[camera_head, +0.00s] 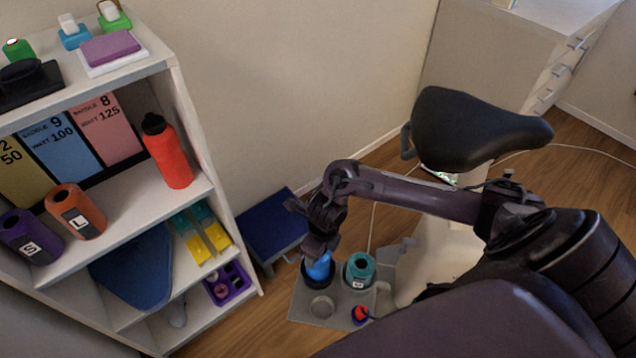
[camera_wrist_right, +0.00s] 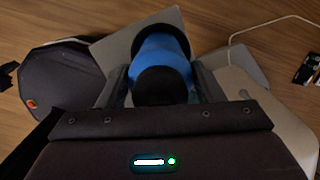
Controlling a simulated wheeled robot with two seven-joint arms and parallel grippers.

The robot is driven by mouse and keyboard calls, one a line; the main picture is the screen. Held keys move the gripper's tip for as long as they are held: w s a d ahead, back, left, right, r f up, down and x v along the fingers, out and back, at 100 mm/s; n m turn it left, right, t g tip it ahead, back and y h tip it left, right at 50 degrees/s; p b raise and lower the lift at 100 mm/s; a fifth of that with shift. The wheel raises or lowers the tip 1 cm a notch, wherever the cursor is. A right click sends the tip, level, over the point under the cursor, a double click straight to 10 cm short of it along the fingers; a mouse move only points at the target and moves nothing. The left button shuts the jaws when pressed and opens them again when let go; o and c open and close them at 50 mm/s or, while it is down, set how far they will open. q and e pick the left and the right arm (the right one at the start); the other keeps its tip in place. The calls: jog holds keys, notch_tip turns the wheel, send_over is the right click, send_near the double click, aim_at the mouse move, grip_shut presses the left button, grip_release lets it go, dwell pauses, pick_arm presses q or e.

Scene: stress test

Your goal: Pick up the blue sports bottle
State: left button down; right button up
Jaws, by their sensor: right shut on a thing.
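The blue sports bottle (camera_head: 319,266) stands at the back left of a small grey tray (camera_head: 333,316), its lower part inside a dark round holder. My right gripper (camera_head: 322,245) comes down on it from above and is shut on it. In the right wrist view the blue bottle (camera_wrist_right: 163,65) with its dark cap sits between the two fingers of the gripper (camera_wrist_right: 163,88). The fingers hide part of the bottle in the head view. My left gripper is not in view.
A teal roll (camera_head: 359,270) stands beside the bottle, and a small red and blue item (camera_head: 361,314) sits at the tray's front. A white shelf (camera_head: 195,205) with a red bottle (camera_head: 168,155) is at left. A blue step stool (camera_head: 268,232) and black bike seat (camera_head: 470,128) are near.

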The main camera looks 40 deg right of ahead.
grip_shut()
jog(key=shift+r, duration=0.2)
